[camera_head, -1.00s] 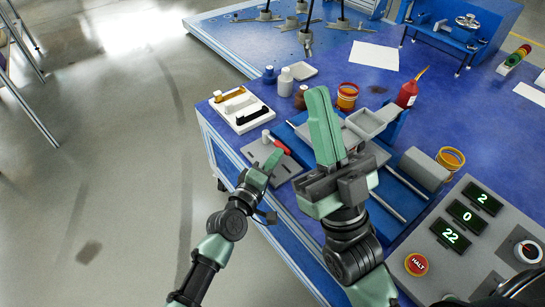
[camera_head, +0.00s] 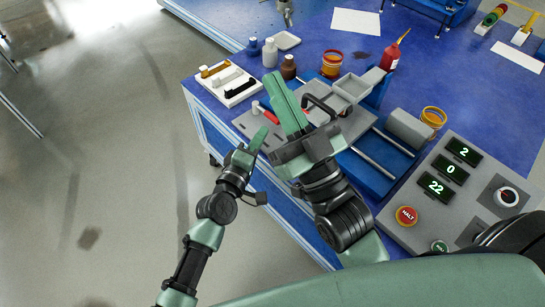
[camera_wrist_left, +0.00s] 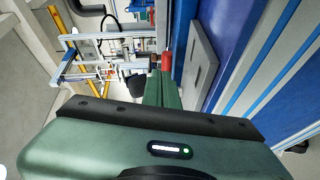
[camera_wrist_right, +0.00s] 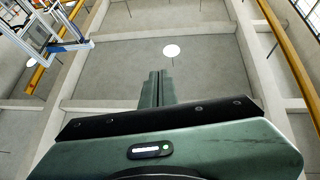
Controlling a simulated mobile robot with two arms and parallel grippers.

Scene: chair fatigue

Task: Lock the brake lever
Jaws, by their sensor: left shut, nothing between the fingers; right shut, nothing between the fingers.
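The brake lever (camera_head: 269,115) has a red handle and a pale end, and sits on a grey plate (camera_head: 245,122) at the bench's near left edge. My left gripper (camera_head: 263,133) is shut and empty, its tips close to the red handle on the near side; I cannot tell whether they touch. In the left wrist view the red handle (camera_wrist_left: 166,61) shows just beyond the closed fingers (camera_wrist_left: 162,82). My right gripper (camera_head: 272,80) is shut and empty, pointing upward above the bench to the right of the lever. In the right wrist view its fingers (camera_wrist_right: 157,80) are together.
A white tray (camera_head: 243,97) with yellow and black handles lies behind the lever. Bottles (camera_head: 270,52) and an orange-banded jar (camera_head: 332,62) stand farther back. A blue fixture (camera_head: 370,170) and a control panel with a red HALT button (camera_head: 406,215) are at right. Floor at left is clear.

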